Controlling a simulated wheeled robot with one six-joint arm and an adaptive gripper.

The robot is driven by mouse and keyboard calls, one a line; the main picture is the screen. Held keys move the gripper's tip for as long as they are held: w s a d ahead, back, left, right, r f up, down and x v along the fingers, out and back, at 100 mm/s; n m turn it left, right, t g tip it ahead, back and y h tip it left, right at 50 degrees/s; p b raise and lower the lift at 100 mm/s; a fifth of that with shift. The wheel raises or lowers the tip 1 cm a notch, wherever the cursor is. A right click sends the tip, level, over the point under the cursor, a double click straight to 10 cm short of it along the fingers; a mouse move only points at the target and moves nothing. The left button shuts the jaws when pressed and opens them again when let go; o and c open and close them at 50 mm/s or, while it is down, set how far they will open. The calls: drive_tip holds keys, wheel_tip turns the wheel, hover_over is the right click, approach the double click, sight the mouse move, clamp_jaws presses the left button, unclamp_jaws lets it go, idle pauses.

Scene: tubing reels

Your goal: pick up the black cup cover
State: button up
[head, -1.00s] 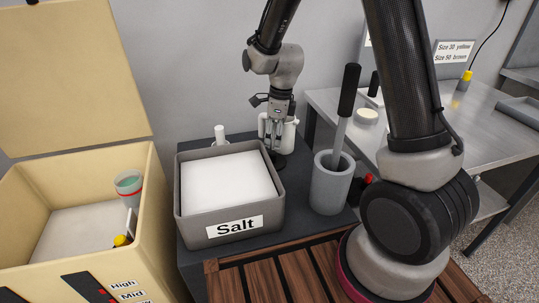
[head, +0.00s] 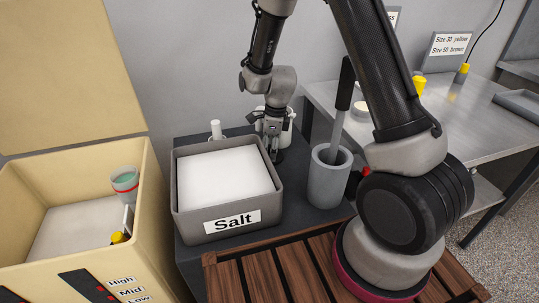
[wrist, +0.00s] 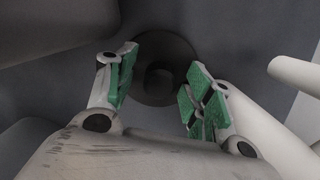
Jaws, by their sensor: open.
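The black cup cover (wrist: 157,52) is a dark round disc with a raised knob in the middle. In the wrist view it lies at the top centre, beyond and between my fingertips. My gripper (wrist: 160,82) is open, with a green-padded finger on each side of the knob and nothing held. In the head view my gripper (head: 271,146) points down behind the right rear corner of the salt bin. The cover's dark edge (head: 279,157) shows just below it, mostly hidden by the fingers.
The grey Salt bin (head: 232,224) stands close on the left. A white container (head: 288,127) is right behind my gripper. A grey cup (head: 328,186) with a black-handled tool stands to the right. A white cylinder (head: 216,130) is behind the bin.

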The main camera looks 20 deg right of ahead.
drive_tip(key=c, duration=1)
drive_tip(key=shift+r, duration=0.1)
